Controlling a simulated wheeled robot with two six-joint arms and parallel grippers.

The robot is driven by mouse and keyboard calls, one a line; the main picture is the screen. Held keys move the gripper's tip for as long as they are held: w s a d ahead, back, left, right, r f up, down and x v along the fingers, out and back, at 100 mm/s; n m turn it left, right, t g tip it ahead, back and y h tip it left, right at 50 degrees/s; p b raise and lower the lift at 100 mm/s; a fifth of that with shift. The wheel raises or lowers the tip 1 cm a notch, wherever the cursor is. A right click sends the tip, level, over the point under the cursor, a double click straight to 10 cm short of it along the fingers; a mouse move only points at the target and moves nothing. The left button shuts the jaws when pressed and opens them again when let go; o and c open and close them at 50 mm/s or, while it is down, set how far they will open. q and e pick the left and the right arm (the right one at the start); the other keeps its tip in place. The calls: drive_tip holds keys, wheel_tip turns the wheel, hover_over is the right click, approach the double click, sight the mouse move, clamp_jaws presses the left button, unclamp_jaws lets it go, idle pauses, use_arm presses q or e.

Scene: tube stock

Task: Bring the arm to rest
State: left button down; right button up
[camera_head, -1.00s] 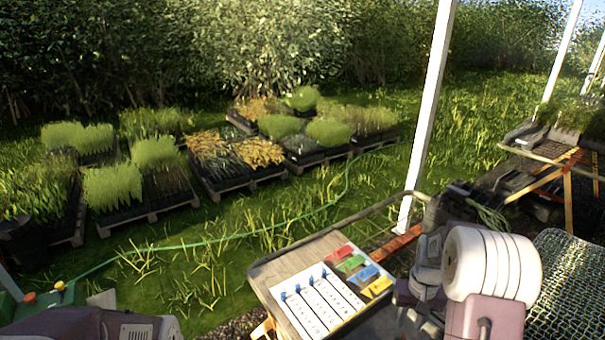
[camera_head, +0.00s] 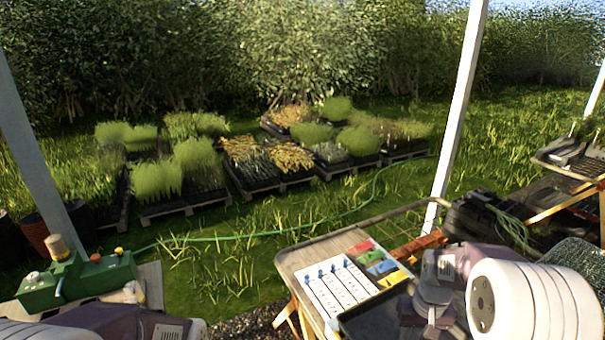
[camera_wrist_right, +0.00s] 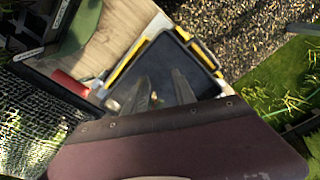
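My right arm (camera_head: 530,300) is bent at the lower right of the head view, beside the small wooden table. In the right wrist view, the two grey fingers of my right gripper (camera_wrist_right: 160,78) stand apart with nothing seen between them. They are over a dark tray (camera_wrist_right: 165,68) with a pale and yellow border; I cannot tell their height above it. My left arm (camera_head: 130,322) crosses the lower left corner of the head view. Its gripper is out of view.
The wooden table (camera_head: 300,258) carries a white sheet (camera_head: 338,290) and coloured cards (camera_head: 378,265). A green device (camera_head: 75,280) stands on a stand at left. White poles (camera_head: 460,110) rise nearby. Planted trays on pallets (camera_head: 185,205) and a green hose (camera_head: 290,230) lie on the grass.

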drive_tip(key=s+a+f+n, duration=0.1)
drive_tip(key=s+a, duration=0.7)
drive_tip(key=s, duration=0.4)
drive_tip(key=shift+s+a+f, duration=0.15)
drive_tip(key=shift+a+f, duration=0.1)
drive_tip(key=shift+a, duration=0.1)
drive_tip(key=shift+s, duration=0.1)
drive_tip(key=shift+d, duration=0.1)
